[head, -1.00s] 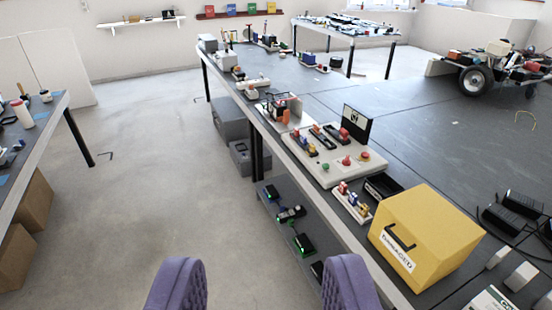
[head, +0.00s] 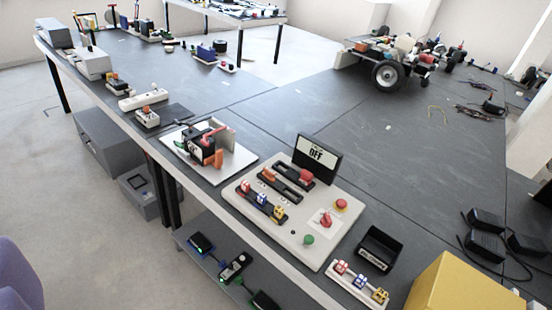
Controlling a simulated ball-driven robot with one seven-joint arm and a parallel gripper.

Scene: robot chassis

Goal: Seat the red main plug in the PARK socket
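A pale control panel (head: 285,235) lies on the bench, with a black sign (head: 318,158) reading OFF at its back. Two dark strips on it hold an orange-red piece (head: 269,173) and a red block (head: 306,176); I cannot tell which is the main plug. A nearer strip holds red, blue and yellow plugs (head: 262,201). A red piece (head: 326,218) sits on a white plate. No PARK label is readable, so I cannot identify that socket.
A red button (head: 341,204) and a green button (head: 308,239) stand on the panel. In front are a black tray (head: 379,248), a small plug strip (head: 358,284) and a yellow box (head: 465,285). The bench behind the panel is mostly clear.

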